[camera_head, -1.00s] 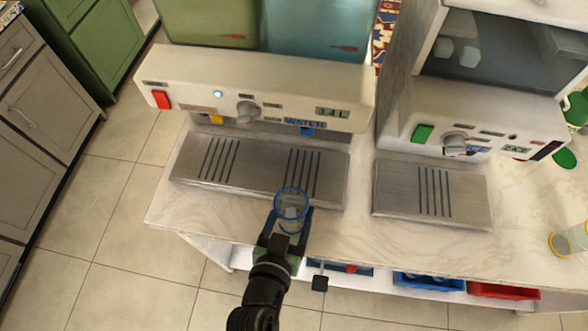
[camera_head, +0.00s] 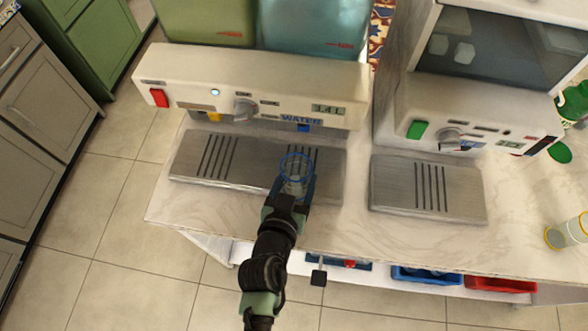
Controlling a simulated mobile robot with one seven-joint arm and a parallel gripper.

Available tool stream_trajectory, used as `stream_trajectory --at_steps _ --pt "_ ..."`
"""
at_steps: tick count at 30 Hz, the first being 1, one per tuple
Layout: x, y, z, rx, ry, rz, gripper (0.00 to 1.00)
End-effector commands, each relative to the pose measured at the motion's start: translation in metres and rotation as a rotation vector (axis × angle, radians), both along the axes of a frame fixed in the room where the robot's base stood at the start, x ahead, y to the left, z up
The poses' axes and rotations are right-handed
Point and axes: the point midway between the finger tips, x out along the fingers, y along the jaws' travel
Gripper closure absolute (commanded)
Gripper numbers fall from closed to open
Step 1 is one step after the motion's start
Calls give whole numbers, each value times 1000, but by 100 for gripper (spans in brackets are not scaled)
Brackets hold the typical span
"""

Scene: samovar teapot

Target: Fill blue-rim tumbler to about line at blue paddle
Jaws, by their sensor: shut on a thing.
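The blue-rim tumbler (camera_head: 296,172) is clear, upright or nearly so, and held by my gripper (camera_head: 294,190), which is shut on it. It is over the right front part of the left dispenser's metal drip tray (camera_head: 225,172). The blue paddle (camera_head: 304,128) shows under the dispenser's front, beneath the WATER label, a little behind the tumbler and apart from it in the picture. A yellow paddle (camera_head: 213,117) is further left. I cannot make out a fill line or any liquid in the tumbler.
The dispenser's panel (camera_head: 260,95) has a red switch, a knob and a small display. A second machine (camera_head: 470,125) with its own drip tray (camera_head: 428,205) stands right. Yellow-rim glassware (camera_head: 568,232) is at the right edge. Counter between the trays and front edge is clear.

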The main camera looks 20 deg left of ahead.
Motion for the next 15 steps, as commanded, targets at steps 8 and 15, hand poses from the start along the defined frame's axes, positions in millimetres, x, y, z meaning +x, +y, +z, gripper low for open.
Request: stream_trajectory --at_steps 8,15 --pt "34 10 2 1 -2 1 88" --pt "55 16 0 0 -2 0 88"
